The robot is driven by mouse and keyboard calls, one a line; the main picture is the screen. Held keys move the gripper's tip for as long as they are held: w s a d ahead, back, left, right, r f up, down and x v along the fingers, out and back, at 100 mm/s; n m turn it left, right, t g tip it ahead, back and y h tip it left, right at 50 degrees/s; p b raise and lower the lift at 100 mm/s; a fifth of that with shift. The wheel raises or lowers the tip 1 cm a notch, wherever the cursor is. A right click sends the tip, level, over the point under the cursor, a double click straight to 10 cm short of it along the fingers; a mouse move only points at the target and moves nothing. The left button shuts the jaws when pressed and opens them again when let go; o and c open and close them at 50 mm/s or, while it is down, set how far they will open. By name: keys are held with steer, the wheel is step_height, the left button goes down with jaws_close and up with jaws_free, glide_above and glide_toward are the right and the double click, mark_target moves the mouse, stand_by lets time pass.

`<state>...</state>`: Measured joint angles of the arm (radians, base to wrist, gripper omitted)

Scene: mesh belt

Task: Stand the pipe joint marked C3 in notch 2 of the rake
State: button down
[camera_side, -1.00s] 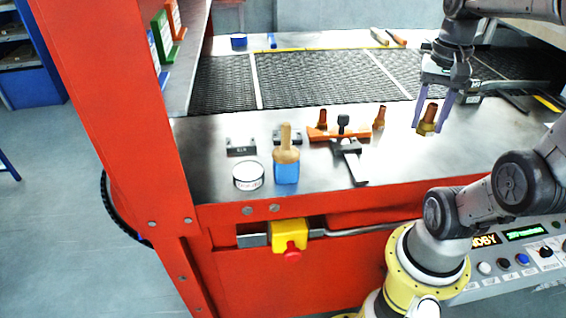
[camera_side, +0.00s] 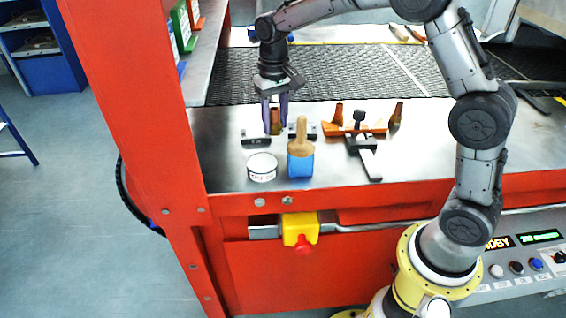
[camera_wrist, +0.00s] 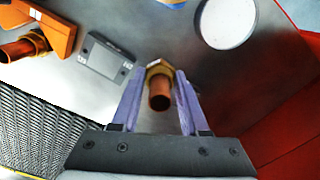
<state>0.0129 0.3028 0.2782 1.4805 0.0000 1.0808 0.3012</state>
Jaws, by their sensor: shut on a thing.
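My gripper (camera_side: 275,130) is shut on a pipe joint (camera_side: 276,120), copper-coloured with a brass hex collar, above the left part of the steel table. In the wrist view the joint (camera_wrist: 160,92) sits between the two purple fingers (camera_wrist: 158,108), its round end towards the camera. I cannot read any mark on it. An orange bar (camera_side: 372,129), which seems to be the rake, lies to the right; it shows at the upper left of the wrist view (camera_wrist: 58,32). Two other pipe joints (camera_side: 338,114) (camera_side: 397,113) are at it. Its notch numbers cannot be read.
A dark labelled block (camera_side: 303,130) lies right of my gripper and another (camera_side: 256,139) left of it. A black-knobbed clamp (camera_side: 359,118) is by the orange bar. The mesh belt (camera_side: 340,75) runs behind.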

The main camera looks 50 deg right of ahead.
steer(key=shift+w+a+f, duration=0.2)
steer(key=shift+a, duration=0.15)
steer(key=shift+s, duration=0.3)
steer(key=shift+s+d+f, duration=0.1)
steer(key=shift+s, duration=0.5)
steer(key=shift+s+d+f, duration=0.1)
steer(key=shift+s, duration=0.5)
steer(key=s+d+r+m, duration=0.3)
steer(key=s+d+m, duration=0.15)
steer(key=s, duration=0.55)
steer(key=s+d+r+m, duration=0.35)
steer(key=s+d, duration=0.25)
steer(key=s, duration=0.4)
steer(key=s+d+r+m, duration=0.3)
steer(key=s+d+r, duration=0.15)
steer(key=s, duration=0.55)
glide_toward(406, 134)
steer(key=shift+s+a+f, duration=0.45)
steer(key=shift+a+f, duration=0.2)
steer(key=shift+w+d+f, duration=0.3)
steer(key=shift+d+f, duration=0.05)
steer(key=shift+f, duration=0.15)
steer(key=shift+w+d+f, duration=0.1)
steer(key=shift+d+f, duration=0.05)
steer(key=shift+f, duration=0.85)
steer(key=shift+w+d+f, duration=0.1)
steer(key=shift+d+f, duration=0.05)
steer(key=shift+f, duration=0.8)
